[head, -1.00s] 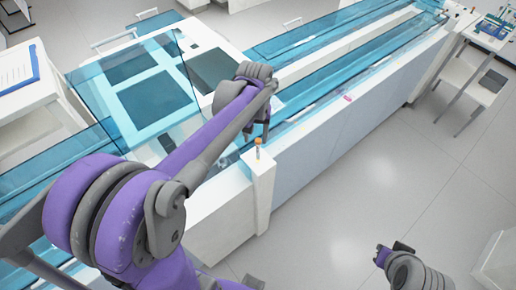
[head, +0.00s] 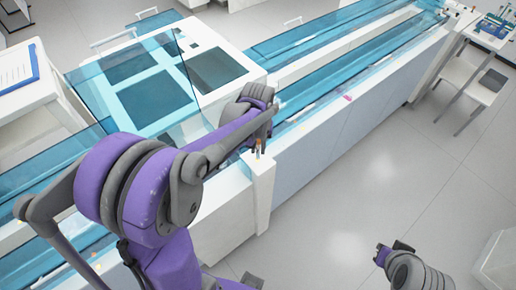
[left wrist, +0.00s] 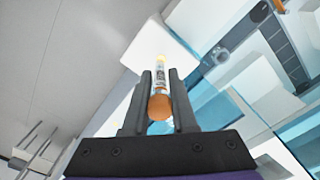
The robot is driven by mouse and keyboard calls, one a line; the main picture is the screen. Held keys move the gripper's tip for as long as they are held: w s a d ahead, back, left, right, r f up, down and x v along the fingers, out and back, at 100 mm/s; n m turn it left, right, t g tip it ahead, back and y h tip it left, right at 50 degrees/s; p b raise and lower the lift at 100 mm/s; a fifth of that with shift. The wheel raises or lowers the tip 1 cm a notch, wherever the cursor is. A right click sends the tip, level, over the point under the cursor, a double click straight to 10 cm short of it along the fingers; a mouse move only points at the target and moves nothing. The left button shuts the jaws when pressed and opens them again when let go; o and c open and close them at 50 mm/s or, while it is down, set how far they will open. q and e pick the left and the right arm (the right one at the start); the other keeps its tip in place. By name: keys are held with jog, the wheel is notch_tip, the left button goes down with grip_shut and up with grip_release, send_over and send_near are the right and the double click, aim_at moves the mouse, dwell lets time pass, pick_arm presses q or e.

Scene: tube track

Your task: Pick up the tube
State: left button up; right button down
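The tube (left wrist: 160,72), with an orange cap (left wrist: 160,107), stands upright at the top of a white post at the track's near corner. In the head view the tube (head: 259,149) is small and partly covered by my left gripper (head: 259,146). In the left wrist view my left gripper (left wrist: 161,88) has one finger on each side of the tube, with narrow gaps beside it, so it looks open around it. My right gripper (head: 392,251) is low at the lower right, away from the tube, with its fingers apart and empty.
The white post (head: 260,190) joins the long track (head: 345,100) with blue clear covers. A machine with blue panels (head: 165,80) stands behind my left arm. A side table (head: 490,38) with a blue rack is at the far right.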

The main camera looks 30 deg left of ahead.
pick_arm(q)
grip_shut()
jog(key=shift+r, duration=0.1)
notch_tip(320, 180, up, 10)
jog(key=shift+f+p, duration=0.1)
jog(key=shift+p, duration=0.2)
